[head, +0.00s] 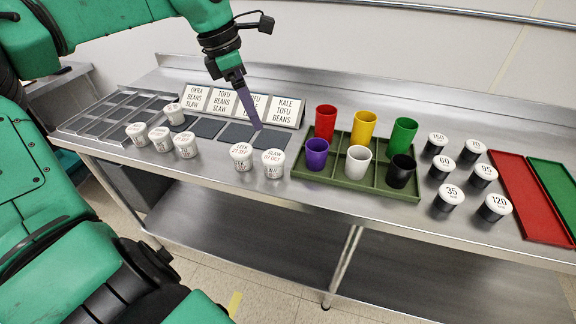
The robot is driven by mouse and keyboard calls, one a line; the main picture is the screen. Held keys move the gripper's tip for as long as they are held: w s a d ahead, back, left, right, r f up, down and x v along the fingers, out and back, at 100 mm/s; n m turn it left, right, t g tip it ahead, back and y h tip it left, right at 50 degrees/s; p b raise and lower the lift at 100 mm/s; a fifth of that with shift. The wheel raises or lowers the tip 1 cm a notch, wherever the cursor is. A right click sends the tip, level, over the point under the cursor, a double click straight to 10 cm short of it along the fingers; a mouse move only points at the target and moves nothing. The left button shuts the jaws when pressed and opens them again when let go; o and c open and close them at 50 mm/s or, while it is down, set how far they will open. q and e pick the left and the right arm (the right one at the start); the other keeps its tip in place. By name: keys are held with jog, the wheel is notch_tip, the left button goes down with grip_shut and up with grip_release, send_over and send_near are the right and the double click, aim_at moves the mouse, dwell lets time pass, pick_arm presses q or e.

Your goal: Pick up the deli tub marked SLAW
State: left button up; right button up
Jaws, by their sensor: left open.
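The deli tub marked SLAW (273,164) is a white tub with a lettered lid, standing upright on the steel counter (240,195). A similar tub marked LEEK (241,157) stands just to its left. My left gripper (256,124) reaches down from above, its fingers seen nearly edge-on over the dark mats behind these two tubs. It is open, holds nothing and is apart from the SLAW tub. My right gripper is not in view.
Several more white tubs (186,146) stand to the left. A green tray (331,182) with colored cups stands close on the right. Weights-like numbered pots (450,197) and red (527,195) and green trays lie farther right.

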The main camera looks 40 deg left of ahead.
aim_at(273, 156)
pick_arm(q)
jog(key=p+x, duration=0.2)
jog(key=x, duration=1.3)
jog(key=shift+w+d+f, duration=0.1)
jog(key=shift+d+f, duration=0.1)
jog(key=shift+f, duration=0.15)
jog(key=shift+r, duration=0.1)
jog(key=c, duration=1.4)
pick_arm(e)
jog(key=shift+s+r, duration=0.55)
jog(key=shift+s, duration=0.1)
